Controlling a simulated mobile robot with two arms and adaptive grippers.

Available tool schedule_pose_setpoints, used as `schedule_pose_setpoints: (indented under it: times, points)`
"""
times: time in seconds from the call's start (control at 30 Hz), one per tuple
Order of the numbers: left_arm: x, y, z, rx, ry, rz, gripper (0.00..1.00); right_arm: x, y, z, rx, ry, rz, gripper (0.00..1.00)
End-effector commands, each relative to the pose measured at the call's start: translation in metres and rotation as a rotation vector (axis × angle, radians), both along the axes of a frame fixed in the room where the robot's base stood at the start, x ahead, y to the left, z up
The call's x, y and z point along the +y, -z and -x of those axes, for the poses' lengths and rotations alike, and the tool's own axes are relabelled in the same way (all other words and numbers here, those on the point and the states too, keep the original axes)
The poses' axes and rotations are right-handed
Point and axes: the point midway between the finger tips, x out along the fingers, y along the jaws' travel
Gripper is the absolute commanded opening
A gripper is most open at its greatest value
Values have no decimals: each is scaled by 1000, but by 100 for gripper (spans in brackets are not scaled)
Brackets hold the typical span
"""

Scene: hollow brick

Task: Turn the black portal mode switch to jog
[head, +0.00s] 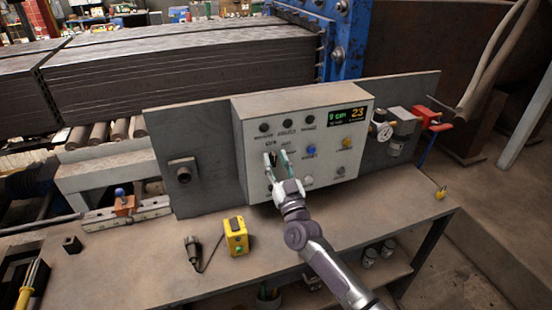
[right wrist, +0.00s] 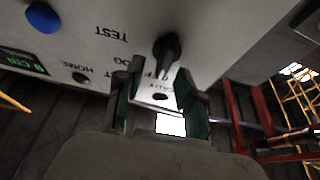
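The grey control box (head: 290,110) stands upright on the bench, with knobs, labels and a display on its front. The black mode switch (right wrist: 166,52) is a knob with a lever on this panel in the right wrist view. It has lettering around it, including TEST; part of the other lettering is covered by my finger. In the head view it is mostly hidden by my fingers. My right gripper (head: 276,160) is open at the panel's lower left. Its two fingers (right wrist: 158,95) are apart, with the knob just beyond their tips. My left gripper is not in view.
A blue button (head: 311,151) and a yellow button (head: 347,143) sit right of my gripper. A yellow device (head: 236,236) and a black corded piece (head: 195,251) lie on the bench (head: 150,275). A red clamp (head: 430,118) is at the right.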

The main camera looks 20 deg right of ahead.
Motion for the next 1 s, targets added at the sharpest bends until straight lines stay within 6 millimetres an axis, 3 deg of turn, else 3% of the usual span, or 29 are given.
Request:
schedule_pose_setpoints:
  times: [0.3, 0.53, 1.0]
  points:
    - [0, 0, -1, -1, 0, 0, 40, 0, -1, -3, 1, 0, 0, 38]
    - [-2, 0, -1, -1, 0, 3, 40, 0, -1, -3, 1, 0, 0, 1]
    - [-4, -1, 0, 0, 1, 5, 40, 0, -1, -3, 3, 1, -57, 0]
